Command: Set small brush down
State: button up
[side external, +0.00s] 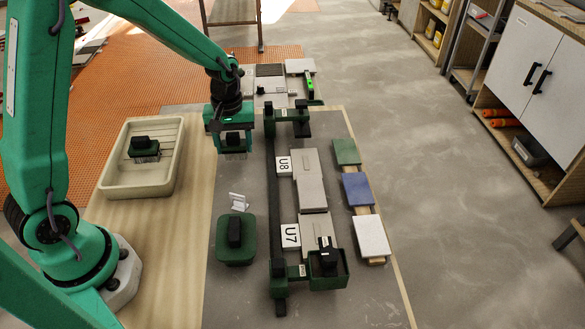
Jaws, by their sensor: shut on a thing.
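My green gripper (230,122) hangs over the grey work board, left of the dark rail. It is shut on the small brush (234,145), a dark block with a pale underside. The gripper hides most of its upper part. The brush appears a little above the board, but I cannot tell whether its underside touches anything. A similar black-handled brush or block (144,148) sits in the cream tray (112,186) on the left.
A green block with a black handle (236,240) and a small white stand (238,201) are nearer on the board. The long dark rail (271,190), grey tiles (312,190) and labels U8, U7 lie right of the gripper. Coloured sample tiles (356,189) line the right edge.

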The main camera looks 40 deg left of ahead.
aim_at(235, 154)
jog(key=shift+f, duration=1.75)
jog(key=shift+f, duration=0.1)
jog(key=o, duration=1.2)
notch_tip(235, 154, up, 12)
jog(key=shift+f, duration=0.1)
jog(key=shift+r, duration=0.25)
jog(key=shift+s+r, duration=0.1)
